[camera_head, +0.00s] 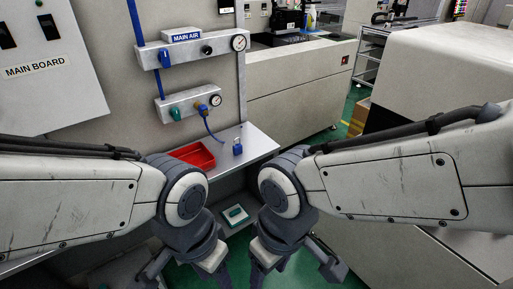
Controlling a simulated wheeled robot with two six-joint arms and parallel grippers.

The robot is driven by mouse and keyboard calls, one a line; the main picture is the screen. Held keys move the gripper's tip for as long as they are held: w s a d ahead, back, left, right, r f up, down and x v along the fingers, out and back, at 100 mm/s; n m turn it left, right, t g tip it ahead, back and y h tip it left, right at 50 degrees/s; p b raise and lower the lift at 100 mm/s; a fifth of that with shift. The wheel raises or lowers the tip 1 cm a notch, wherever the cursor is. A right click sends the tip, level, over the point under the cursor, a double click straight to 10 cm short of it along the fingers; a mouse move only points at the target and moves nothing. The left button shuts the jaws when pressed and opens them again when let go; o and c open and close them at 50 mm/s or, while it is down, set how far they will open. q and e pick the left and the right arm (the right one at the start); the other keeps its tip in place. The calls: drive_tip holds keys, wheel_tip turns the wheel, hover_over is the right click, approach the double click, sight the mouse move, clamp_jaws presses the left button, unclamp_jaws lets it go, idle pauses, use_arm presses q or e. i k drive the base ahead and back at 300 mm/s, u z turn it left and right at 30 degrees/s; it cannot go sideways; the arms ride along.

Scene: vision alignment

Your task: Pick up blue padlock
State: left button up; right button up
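The blue padlock (237,147) stands on the light shelf (259,145) below the air panel, to the right of a red tray. It is small, with a blue body and a thin shackle on top. My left gripper (188,279) is low at the bottom of the picture, its fingers spread and nothing seen between them. My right gripper (298,275) is also low, to the right of the left one, fingers spread and empty. Both are apart from the padlock, which shows above and between my two wrists. The fingertips are partly cut off by the bottom edge.
The red tray (193,155) sits on the shelf's left part. Above are the MAIN AIR panel (190,48), gauges, valves and a blue hose (209,126) hanging near the padlock. A small box with a green top (235,214) lies below. Large machines stand at the right.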

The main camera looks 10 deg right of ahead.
sight(237, 149)
drive_tip(key=u, duration=0.3)
drive_tip(key=k, duration=0.35)
drive_tip(key=u, duration=0.5)
drive_tip(key=i, duration=0.85)
drive_tip(key=z, duration=0.45)
